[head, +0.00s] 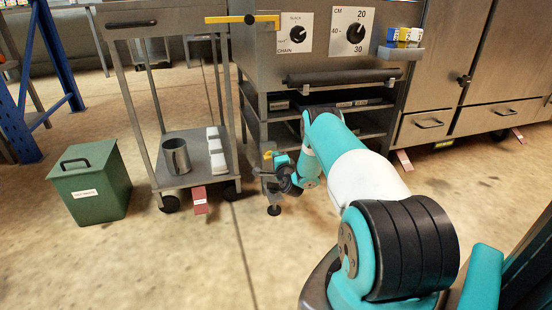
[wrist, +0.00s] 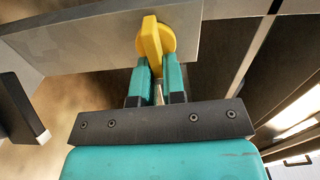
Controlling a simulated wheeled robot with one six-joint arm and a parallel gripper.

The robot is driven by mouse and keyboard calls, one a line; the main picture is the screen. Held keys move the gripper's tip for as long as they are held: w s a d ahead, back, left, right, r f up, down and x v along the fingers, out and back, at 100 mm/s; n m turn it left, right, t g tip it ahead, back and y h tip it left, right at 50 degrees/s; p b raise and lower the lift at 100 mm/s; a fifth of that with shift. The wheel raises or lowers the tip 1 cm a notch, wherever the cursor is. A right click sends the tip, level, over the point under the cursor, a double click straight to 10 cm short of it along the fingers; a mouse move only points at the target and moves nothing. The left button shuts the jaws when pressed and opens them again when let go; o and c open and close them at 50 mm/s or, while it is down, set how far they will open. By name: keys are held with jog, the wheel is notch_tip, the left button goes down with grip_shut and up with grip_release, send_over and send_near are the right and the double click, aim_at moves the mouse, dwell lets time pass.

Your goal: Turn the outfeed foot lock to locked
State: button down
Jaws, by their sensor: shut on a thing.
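The yellow lock knob (wrist: 152,38) has a round base and a raised lever bar, and sits on a grey metal plate (wrist: 80,42) in the wrist view. Its bar runs nearly up and down in that view, tilted slightly. My gripper (wrist: 159,78) has its two teal fingers at either side of the bar's near end and is shut on it. In the head view, my gripper (head: 280,174) is low at the machine's front leg, with a small patch of the yellow knob (head: 267,155) showing there. No lock marking is readable.
A steel cart (head: 168,185) with a metal pot (head: 175,157) and white blocks stands to the left, a red pedal (head: 200,200) at its foot. A green lidded bin (head: 90,190) is further left. The machine's shelves (head: 345,120) are behind my arm. Floor in front is clear.

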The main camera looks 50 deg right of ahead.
jog(key=shift+a+f+m, duration=0.1)
jog(key=shift+f+m, duration=0.05)
jog(key=shift+m, duration=0.25)
jog(key=c, duration=1.2)
grip_release()
jog(key=p+v, duration=1.7)
jog(key=p, duration=0.3)
jog(key=shift+s, duration=0.2)
